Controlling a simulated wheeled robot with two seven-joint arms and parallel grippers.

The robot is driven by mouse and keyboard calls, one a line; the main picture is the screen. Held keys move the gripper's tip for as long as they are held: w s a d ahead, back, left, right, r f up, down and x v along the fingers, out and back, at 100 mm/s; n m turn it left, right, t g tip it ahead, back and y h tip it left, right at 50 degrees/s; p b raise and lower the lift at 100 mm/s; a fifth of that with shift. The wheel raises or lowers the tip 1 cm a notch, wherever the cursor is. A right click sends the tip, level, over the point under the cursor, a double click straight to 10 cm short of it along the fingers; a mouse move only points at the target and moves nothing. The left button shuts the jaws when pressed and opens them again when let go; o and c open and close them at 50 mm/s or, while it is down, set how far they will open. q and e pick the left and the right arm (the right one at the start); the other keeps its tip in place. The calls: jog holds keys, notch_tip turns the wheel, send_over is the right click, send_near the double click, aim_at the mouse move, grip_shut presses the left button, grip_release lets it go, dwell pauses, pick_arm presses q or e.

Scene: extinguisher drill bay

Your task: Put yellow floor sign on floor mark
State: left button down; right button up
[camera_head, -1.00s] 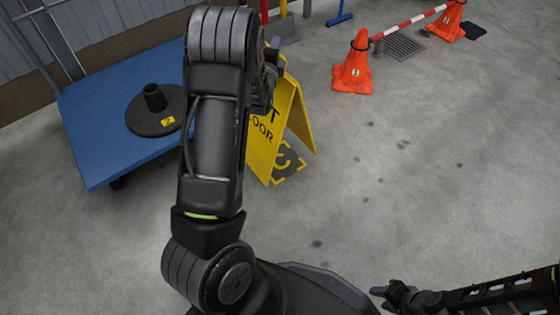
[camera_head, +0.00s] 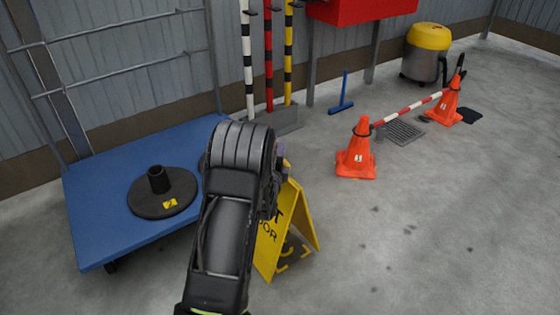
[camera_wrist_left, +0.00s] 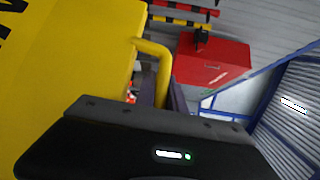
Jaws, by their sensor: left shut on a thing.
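The yellow floor sign (camera_head: 270,245) is open in an A shape, its black lettering partly hidden behind my left arm. The floor mark (camera_head: 292,262), dark with yellow corner lines, shows between the sign's two panels. The sign is upright over or right beside the mark; I cannot tell whether its feet touch the floor. My left gripper (camera_head: 281,153) is at the sign's top, mostly hidden by the arm. In the left wrist view its fingers (camera_wrist_left: 163,88) are shut on the sign's yellow handle (camera_wrist_left: 158,52). My right gripper is out of view.
A blue platform cart (camera_head: 95,215) with a black round base (camera_head: 180,195) stands left of the sign. Orange cones (camera_head: 356,155) joined by a striped bar (camera_head: 408,110) stand at the back right, near a floor grate (camera_head: 403,131). The floor at right is clear.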

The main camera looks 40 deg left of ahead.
pick_arm(q)
jog(key=shift+f+b, duration=0.45)
jog(key=shift+f, duration=1.05)
jog(key=c, duration=1.4)
grip_release()
jog(key=shift+f, duration=0.1)
jog(key=shift+r, duration=0.25)
jog(key=shift+s+d, duration=0.2)
jog(key=shift+s, duration=0.1)
jog(key=v, duration=1.1)
jog(key=shift+s+b, duration=0.15)
jog(key=shift+b, duration=0.3)
